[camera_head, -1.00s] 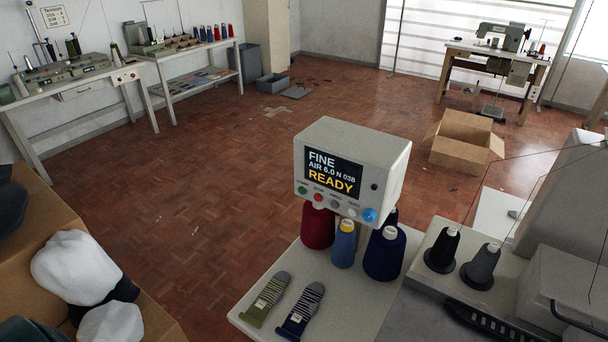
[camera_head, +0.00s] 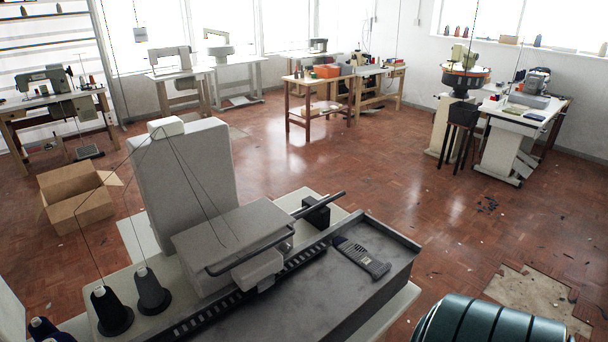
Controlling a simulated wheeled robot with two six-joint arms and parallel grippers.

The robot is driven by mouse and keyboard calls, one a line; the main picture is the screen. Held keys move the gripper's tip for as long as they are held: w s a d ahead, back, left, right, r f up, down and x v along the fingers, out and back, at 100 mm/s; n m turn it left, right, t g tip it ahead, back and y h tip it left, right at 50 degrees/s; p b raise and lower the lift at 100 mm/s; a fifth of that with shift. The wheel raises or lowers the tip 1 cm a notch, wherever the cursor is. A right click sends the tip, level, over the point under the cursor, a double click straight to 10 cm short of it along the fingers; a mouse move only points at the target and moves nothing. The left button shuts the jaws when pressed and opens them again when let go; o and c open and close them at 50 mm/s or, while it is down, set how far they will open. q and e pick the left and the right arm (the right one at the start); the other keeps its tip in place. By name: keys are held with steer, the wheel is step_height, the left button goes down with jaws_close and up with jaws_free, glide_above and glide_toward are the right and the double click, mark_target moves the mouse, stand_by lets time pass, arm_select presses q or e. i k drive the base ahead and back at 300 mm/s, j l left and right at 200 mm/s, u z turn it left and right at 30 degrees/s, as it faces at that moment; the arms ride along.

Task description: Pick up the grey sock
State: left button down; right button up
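A dark grey sock (camera_head: 361,258) with a pale patterned band lies flat on the grey metal bed (camera_head: 322,307) of the machine, near its right end. It lies diagonally and is fully visible, with nothing on top of it. Neither of my grippers shows in this view.
The grey machine head (camera_head: 235,243) stands left of the sock. Black (camera_head: 111,311) and dark grey (camera_head: 152,290) thread cones stand further left. A dark green ribbed drum (camera_head: 490,322) is at the lower right. An open cardboard box (camera_head: 78,197) sits on the floor. Wide floor lies beyond the machine.

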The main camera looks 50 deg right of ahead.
mark_target(356, 252)
steer(key=z, duration=1.95)
steer(key=l+u, duration=0.2)
steer(key=u, duration=0.15)
steer(key=i+l+u, duration=0.1)
steer(key=u, duration=0.2)
steer(key=l+u, duration=0.3)
steer(key=l, duration=1)
steer(key=l+u, duration=0.25)
steer(key=l, duration=1.1)
